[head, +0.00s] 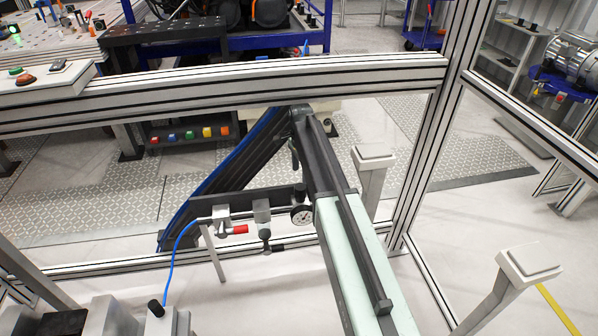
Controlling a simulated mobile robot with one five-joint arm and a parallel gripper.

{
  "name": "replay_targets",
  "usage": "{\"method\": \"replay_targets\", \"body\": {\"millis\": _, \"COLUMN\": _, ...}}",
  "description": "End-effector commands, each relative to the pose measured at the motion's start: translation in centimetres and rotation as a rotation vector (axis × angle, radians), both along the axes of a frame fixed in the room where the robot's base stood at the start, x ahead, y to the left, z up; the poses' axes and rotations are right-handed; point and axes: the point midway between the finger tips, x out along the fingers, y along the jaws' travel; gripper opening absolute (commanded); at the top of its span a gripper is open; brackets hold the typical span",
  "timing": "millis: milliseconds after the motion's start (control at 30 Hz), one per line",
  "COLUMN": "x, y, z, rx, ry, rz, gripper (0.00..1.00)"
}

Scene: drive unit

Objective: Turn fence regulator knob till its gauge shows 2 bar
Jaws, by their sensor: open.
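The fence regulator (262,218) is a small grey body in front of a dark horizontal bar, near the middle of the head view. A dark part hangs below it; I cannot tell for sure which part is the knob. A valve block (222,214) with a red handle (238,230) is on the left of the regulator, and a blue hose (172,255) runs down from that side. I cannot make out my gripper in this view.
Aluminium fence rails (230,86) cross the view, with an upright post (428,140) on the right. White posts with square caps (374,153) stand right of the gauge. Grey blocks fill the lower left. A control box (40,82) with buttons is at upper left.

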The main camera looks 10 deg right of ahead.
Motion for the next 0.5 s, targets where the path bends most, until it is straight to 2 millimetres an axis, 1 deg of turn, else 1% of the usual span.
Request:
{"method": "replay_targets", "body": {"millis": 67, "x": 0.3, "y": 0.0, "z": 0.2, "rx": 0.0, "ry": 0.0, "rz": -0.019, "gripper": 0.64}}
{"method": "replay_targets", "body": {"millis": 267, "x": 0.2, "y": 0.1, "z": -0.9, "rx": 0.0, "ry": 0.0, "rz": -0.019, "gripper": 0.64}}
{"method": "replay_targets", "body": {"millis": 367, "x": 0.2, "y": 0.1, "z": -2.2, "rx": 0.0, "ry": 0.0, "rz": -0.018, "gripper": 0.64}}
{"method": "replay_targets", "body": {"millis": 500, "x": 0.2, "y": 0.1, "z": -4.7, "rx": 0.0, "ry": 0.0, "rz": -0.017, "gripper": 0.64}}
